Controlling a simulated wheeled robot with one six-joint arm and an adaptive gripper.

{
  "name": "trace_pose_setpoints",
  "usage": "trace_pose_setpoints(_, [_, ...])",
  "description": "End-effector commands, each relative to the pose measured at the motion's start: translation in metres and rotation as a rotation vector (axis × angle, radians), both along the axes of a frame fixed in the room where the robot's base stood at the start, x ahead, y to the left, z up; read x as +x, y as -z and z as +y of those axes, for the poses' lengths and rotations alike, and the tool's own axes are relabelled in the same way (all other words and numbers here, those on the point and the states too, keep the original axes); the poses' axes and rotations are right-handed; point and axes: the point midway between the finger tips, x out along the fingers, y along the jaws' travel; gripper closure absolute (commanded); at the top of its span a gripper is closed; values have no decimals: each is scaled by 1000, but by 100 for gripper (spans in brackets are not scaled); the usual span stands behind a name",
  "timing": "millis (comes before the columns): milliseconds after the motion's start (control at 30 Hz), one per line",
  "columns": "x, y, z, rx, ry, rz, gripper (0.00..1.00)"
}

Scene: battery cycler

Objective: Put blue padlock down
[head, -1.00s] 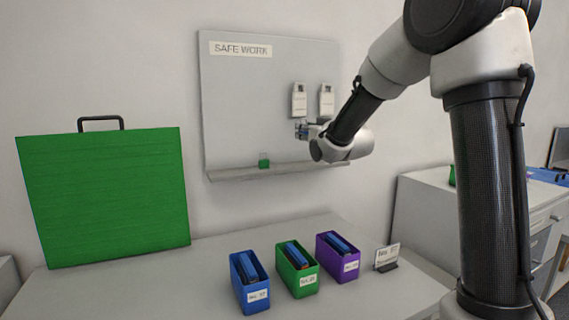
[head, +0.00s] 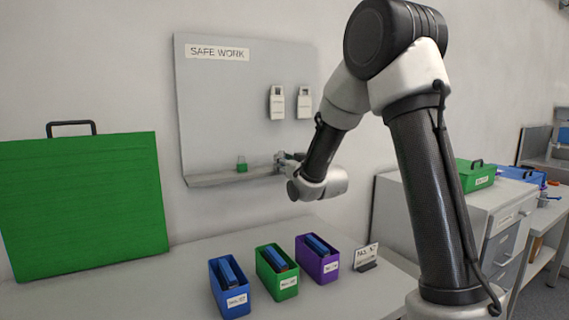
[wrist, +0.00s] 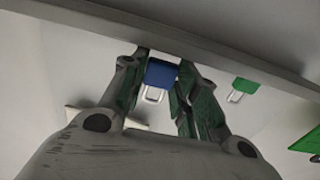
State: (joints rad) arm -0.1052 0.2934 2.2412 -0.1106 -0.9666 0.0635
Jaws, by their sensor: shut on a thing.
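The blue padlock (wrist: 161,73) is between the fingers of my gripper (wrist: 159,72) in the wrist view, its pale shackle pointing down in that picture. My gripper is shut on it. The padlock's body is close to the grey ledge (wrist: 200,46); I cannot tell whether they touch. In the head view my gripper (head: 280,161) is just above the right part of the ledge (head: 222,180) under the SAFE WORK board (head: 232,95). The blue padlock cannot be made out there.
A green padlock (head: 241,164) stands on the ledge to the left of my gripper. Two white tags (head: 277,103) hang on the board above. Blue (head: 237,306), green (head: 287,289) and purple (head: 331,267) bins stand on the table below, with a green case (head: 80,205) at left.

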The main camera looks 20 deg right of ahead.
Motion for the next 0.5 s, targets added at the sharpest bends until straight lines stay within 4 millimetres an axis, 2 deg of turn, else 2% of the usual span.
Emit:
trace_pose_setpoints(367, [0,12,0,-1,0,6,87])
trace_pose_setpoints(400, [0,13,0,-2,0,9,66])
trace_pose_setpoints(500, [-1,14,0,-1,0,12,48])
